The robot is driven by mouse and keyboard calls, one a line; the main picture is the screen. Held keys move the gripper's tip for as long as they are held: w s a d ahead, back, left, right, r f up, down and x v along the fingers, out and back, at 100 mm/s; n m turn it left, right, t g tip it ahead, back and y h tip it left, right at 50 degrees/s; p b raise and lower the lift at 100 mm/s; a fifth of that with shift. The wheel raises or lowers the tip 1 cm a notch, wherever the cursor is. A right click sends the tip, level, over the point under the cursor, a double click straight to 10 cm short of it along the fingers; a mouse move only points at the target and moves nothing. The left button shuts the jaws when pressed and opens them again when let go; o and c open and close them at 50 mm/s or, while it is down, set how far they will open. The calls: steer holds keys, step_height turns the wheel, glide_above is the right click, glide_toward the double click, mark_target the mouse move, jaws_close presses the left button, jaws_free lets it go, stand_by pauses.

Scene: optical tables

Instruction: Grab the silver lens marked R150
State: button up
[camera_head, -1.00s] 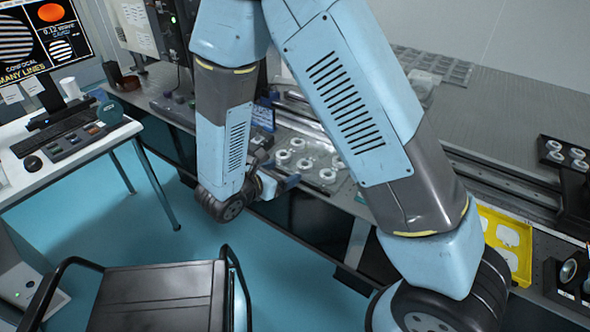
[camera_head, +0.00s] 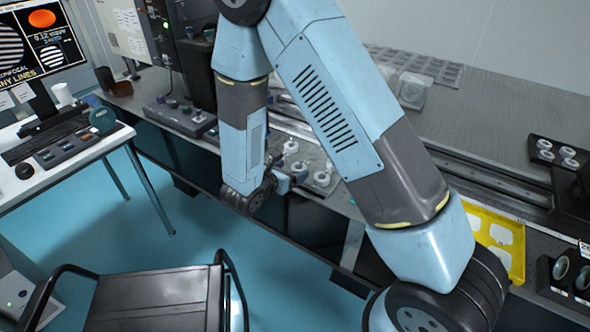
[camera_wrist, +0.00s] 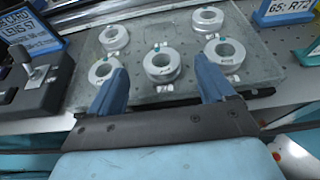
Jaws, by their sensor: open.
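Several silver ring-shaped lenses sit on a clear plate (camera_wrist: 262,72) in the wrist view. The front row holds a left lens (camera_wrist: 104,70), a middle lens (camera_wrist: 162,64) and a right lens (camera_wrist: 225,54). Two more lie behind, at left (camera_wrist: 114,39) and right (camera_wrist: 207,20). Small tags lie by them, too small to read, so I cannot tell which is R150. My gripper (camera_wrist: 160,84) is open and empty, its blue fingers on either side of the middle lens's near side. In the head view, my gripper (camera_head: 290,182) is at the table edge beside the lenses.
A blue card (camera_wrist: 32,43) and a black device with a knob (camera_wrist: 32,82) stand left of the plate. Another sign (camera_wrist: 286,10) stands at the back right. In the head view, a yellow tray (camera_head: 497,240) lies farther right on the table.

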mark_target(296, 169)
steer(key=shift+x, duration=1.85)
steer(key=shift+f, duration=0.1)
steer(key=shift+c, duration=0.2)
steer(key=shift+s+f, duration=0.1)
steer(key=c, duration=1.1)
